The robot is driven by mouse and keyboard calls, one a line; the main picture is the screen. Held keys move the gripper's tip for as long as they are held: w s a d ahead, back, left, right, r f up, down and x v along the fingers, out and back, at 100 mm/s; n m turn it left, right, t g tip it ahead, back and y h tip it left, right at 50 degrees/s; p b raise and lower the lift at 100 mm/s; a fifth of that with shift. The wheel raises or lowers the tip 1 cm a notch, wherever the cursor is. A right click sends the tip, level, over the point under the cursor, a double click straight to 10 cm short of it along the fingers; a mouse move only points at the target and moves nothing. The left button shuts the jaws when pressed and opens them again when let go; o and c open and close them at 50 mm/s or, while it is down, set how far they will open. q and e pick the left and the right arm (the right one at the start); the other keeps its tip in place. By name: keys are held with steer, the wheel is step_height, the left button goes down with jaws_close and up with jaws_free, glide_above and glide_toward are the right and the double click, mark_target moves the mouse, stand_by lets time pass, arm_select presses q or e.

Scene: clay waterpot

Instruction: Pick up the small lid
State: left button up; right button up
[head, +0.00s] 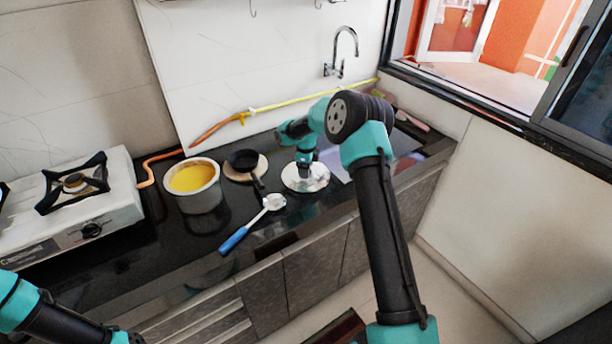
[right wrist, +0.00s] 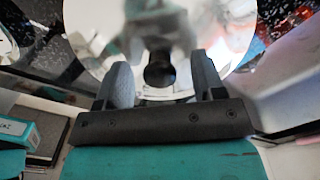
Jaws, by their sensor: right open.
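The small lid (head: 318,184) is a round, shiny silver disc lying on the dark counter. My right gripper (head: 305,172) is over the lid, pointing down. In its wrist view the right gripper (right wrist: 163,80) is open, its two fingers apart on either side of the knob, with gaps on both sides. Whether the fingertips touch the lid cannot be told. Of my left arm, only links show at the bottom left of the head view; its gripper is out of view.
Left of the lid lie a blue-handled ladle (head: 240,233), a small black pan (head: 243,160) on a round board, and a pot (head: 203,200) of yellow liquid. A gas stove (head: 85,215) stands farther left. A tap (head: 340,55) is behind. The counter's front edge is close.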

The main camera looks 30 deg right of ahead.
steer(key=shift+c, duration=0.4)
steer(key=c, duration=1)
steer(key=shift+r, duration=0.1)
steer(key=shift+s+r, duration=0.1)
steer(key=shift+r, duration=1.65)
steer(key=s+a, duration=0.2)
steer(key=s, duration=0.2)
steer(key=s+a+r, duration=0.1)
steer(key=s+a, duration=0.2)
steer(key=s, duration=0.2)
steer(key=s+a, duration=0.3)
steer(key=s, duration=0.1)
steer(key=shift+s+a+r, duration=0.15)
steer(key=shift+s, duration=0.1)
